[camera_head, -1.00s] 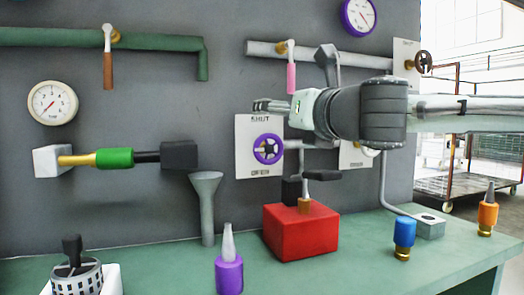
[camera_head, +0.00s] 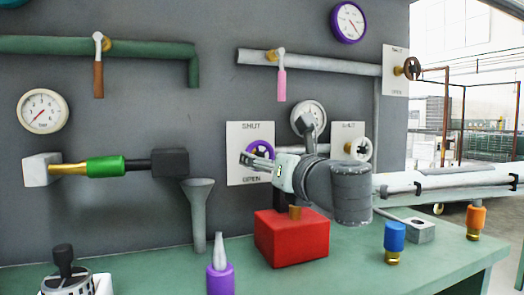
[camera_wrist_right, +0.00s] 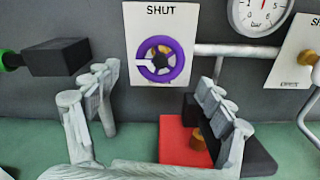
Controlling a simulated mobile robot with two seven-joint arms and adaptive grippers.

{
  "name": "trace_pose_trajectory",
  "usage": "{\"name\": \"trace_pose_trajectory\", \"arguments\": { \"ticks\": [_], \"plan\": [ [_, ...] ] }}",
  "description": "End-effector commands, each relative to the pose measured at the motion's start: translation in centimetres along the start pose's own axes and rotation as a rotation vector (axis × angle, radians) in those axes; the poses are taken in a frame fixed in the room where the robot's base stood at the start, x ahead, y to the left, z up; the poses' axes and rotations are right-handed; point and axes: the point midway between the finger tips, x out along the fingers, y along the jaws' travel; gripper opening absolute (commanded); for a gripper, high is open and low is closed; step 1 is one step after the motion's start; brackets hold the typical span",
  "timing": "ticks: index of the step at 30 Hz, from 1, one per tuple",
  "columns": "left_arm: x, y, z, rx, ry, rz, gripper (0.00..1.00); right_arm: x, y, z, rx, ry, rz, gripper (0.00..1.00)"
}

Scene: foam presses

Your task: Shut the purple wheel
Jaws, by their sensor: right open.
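The purple wheel (camera_head: 260,141) is mounted on a white panel (camera_head: 236,168) marked SHUT at the top and OPEN at the bottom. My right gripper (camera_head: 255,157) reaches in from the right and hides part of the wheel in the head view. In the right wrist view, the purple wheel (camera_wrist_right: 178,62) is fully visible ahead, between the spread fingers of my right gripper (camera_wrist_right: 160,78). The gripper is open and empty. I cannot tell whether a finger touches the wheel. My left gripper is not in view.
A red block (camera_head: 292,243) stands on the green bench below my right arm. A second panel with a white wheel (camera_head: 359,149) and a gauge (camera_head: 309,116) are close to the right. A grey funnel (camera_head: 197,190) and a purple-based nozzle (camera_head: 220,280) stand left of the block.

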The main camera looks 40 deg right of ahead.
Motion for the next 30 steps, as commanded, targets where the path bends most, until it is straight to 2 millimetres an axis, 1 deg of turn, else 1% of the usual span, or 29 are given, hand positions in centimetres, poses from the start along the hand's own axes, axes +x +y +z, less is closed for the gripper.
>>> {"name": "trace_pose_trajectory", "arguments": {
  "ticks": [1, 3, 10, 15, 23, 26, 30],
  "plan": [
    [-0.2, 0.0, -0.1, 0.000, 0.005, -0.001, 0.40, 0.8, -0.2, -0.1, -0.005, 0.002, -0.005, 0.82],
    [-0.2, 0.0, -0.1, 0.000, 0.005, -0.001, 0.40, 1.7, -0.1, -0.2, -0.004, 0.002, -0.004, 0.82],
    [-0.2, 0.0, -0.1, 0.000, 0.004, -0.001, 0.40, 4.0, -0.1, -0.1, -0.003, 0.000, -0.003, 0.82],
    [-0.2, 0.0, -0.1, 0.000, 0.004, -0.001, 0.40, 4.7, 0.0, 0.0, -0.002, -0.001, 0.000, 0.82],
    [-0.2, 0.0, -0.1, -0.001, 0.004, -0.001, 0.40, 4.8, 0.0, 0.1, -0.001, -0.002, 0.000, 0.82],
    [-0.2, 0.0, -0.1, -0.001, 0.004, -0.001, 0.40, 4.8, 0.0, 0.1, -0.001, -0.002, 0.000, 0.70],
    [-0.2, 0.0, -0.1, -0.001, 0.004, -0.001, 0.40, 4.8, 0.0, 0.0, -0.001, -0.002, 0.000, 0.53]
  ]
}}
